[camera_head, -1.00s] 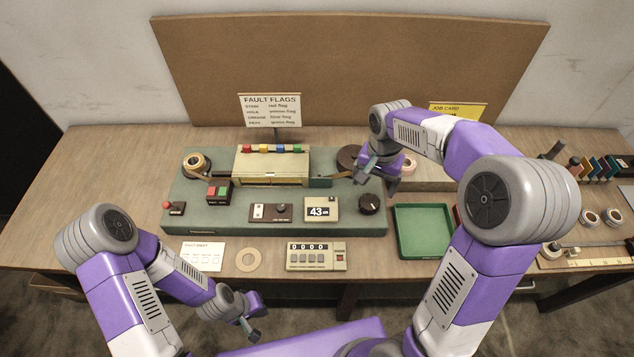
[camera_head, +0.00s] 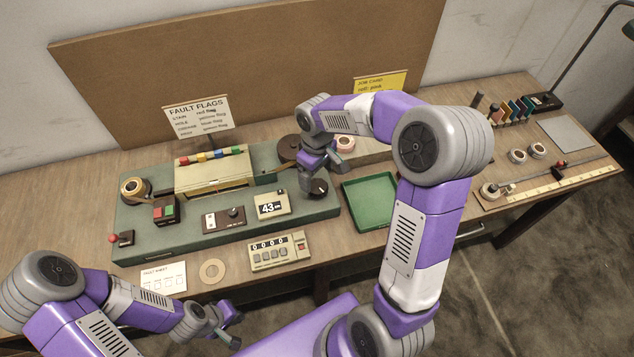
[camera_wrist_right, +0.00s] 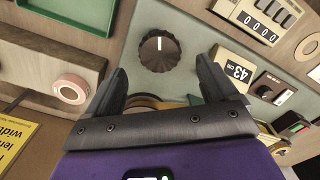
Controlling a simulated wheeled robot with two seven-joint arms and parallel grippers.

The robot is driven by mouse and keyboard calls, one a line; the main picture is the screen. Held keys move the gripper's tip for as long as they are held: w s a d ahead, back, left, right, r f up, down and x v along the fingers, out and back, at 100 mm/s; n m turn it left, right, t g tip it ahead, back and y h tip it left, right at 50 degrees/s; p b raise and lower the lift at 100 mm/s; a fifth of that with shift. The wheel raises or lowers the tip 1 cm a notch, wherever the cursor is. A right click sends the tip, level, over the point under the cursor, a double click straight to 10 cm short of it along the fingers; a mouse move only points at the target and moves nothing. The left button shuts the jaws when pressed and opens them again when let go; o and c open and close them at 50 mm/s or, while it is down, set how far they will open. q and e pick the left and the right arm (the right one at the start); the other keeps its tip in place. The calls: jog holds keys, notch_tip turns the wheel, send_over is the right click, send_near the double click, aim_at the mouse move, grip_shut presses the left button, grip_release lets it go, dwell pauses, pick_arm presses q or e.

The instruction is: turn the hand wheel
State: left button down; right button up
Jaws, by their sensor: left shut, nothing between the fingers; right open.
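The hand wheel is a black ribbed knob (camera_head: 319,188) on the front right of the green machine base (camera_head: 200,230). In the right wrist view the knob (camera_wrist_right: 159,55) shows whole, with a white mark on its face. My right gripper (camera_head: 308,180) is open just over the knob and partly covers it in the head view. In the right wrist view its two fingers (camera_wrist_right: 162,72) stand apart, with the knob between and beyond their tips; I see no contact. My left gripper (camera_head: 231,334) is shut and empty, low in front of the table.
A green tray (camera_head: 370,203) lies right of the base. A display reading 43 (camera_head: 271,205) and a small switch panel (camera_head: 223,219) sit left of the knob. A counter (camera_head: 279,252) stands in front. A dark reel (camera_head: 289,148) is behind my right gripper.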

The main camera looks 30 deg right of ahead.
aim_at(317, 185)
jog(key=shift+f+b, duration=0.4)
jog(key=shift+f, duration=1.95)
jog(key=shift+c, duration=0.3)
jog(key=c, duration=1)
